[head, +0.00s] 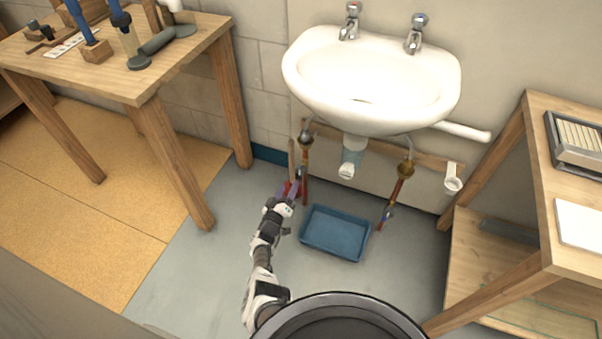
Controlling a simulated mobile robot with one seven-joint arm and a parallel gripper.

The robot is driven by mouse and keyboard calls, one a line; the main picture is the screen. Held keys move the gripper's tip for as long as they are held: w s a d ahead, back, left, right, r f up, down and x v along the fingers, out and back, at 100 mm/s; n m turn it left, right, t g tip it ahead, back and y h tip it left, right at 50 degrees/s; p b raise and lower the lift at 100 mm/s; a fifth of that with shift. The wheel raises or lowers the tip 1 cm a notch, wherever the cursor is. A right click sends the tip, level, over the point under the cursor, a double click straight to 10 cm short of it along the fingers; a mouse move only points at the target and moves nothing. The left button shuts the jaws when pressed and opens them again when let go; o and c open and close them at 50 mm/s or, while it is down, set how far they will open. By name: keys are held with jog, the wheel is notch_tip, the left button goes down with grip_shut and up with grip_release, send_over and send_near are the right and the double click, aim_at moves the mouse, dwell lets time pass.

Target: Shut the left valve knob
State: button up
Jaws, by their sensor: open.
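Two copper supply pipes run down under the white sink (370,80). Low on this pipe, a small red part (285,188), which looks like the left valve knob, is partly hidden by my gripper. My gripper (295,187) is open, close beside this part and the left pipe. I cannot tell if it touches the knob or has it between its fingers. The right pipe (397,189) has a small valve (388,214) low down. The knob's turn angle is too small to read.
A blue tray (335,232) lies on the floor right of my gripper, below the sink trap (351,158). A wooden workbench (190,45) with tools stands at left. A wooden shelf unit (483,181) stands at right. The grey floor left of my arm is clear.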

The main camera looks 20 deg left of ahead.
aim_at(300, 173)
jog(key=shift+g, duration=0.3)
jog(key=w+f+b, duration=0.1)
jog(key=w+b, duration=0.2)
jog(key=w+f+b, duration=0.1)
jog(key=w+b, duration=0.2)
jog(key=w, duration=0.1)
jog(key=w+f+b, duration=0.1)
jog(key=w+b, duration=0.3)
jog(key=shift+d, duration=0.4)
jog(key=shift+w+r, duration=0.15)
jog(key=shift+w, duration=0.35)
jog(key=shift+c, duration=0.5)
jog(key=c, duration=0.9)
